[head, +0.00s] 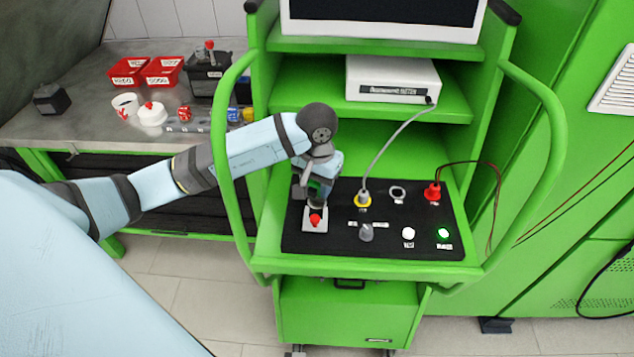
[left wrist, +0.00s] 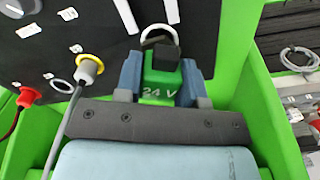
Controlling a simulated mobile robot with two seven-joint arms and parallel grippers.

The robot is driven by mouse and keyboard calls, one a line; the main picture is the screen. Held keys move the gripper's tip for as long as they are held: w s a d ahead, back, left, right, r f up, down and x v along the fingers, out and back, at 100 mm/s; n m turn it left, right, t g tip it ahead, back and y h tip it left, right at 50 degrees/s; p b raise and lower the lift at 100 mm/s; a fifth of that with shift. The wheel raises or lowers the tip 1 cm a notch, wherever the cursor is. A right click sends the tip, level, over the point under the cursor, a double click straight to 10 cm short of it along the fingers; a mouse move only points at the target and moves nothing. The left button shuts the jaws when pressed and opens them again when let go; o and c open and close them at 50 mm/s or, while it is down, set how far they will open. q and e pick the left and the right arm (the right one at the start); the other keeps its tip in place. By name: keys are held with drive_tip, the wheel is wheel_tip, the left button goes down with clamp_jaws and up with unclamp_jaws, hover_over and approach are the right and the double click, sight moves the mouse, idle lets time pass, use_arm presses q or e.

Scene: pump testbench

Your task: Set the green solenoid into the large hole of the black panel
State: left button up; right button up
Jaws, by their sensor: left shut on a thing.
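My left gripper (head: 315,196) is over the left part of the black panel (head: 340,241) in the head view. Its two blue-grey fingers are shut on the green solenoid (left wrist: 162,84), which is marked "24 V" and has a black end. In the head view only a small part of the solenoid (head: 319,187) shows between wrist and fingers. In the left wrist view the black end overlaps a pale ring of the large hole (left wrist: 157,33). I cannot tell whether it is inside the hole or just above it. My right gripper is not in view.
A yellow-ringed socket (head: 363,199) with a grey cable is right of my gripper. A red plug (head: 432,192), an empty ringed hole (head: 398,192), a grey knob (head: 366,232) and a red push button (head: 315,220) are also on the panel. Green handrails flank the cart.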

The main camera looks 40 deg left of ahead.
use_arm(q)
drive_tip(key=shift+b, duration=0.8)
idle(1.0)
drive_tip(key=shift+f+b, duration=1.05)
drive_tip(key=shift+b, duration=0.05)
idle(0.4)
drive_tip(key=o, duration=1.3)
drive_tip(key=shift+r+p, duration=1.5)
drive_tip(key=shift+r, duration=2.55)
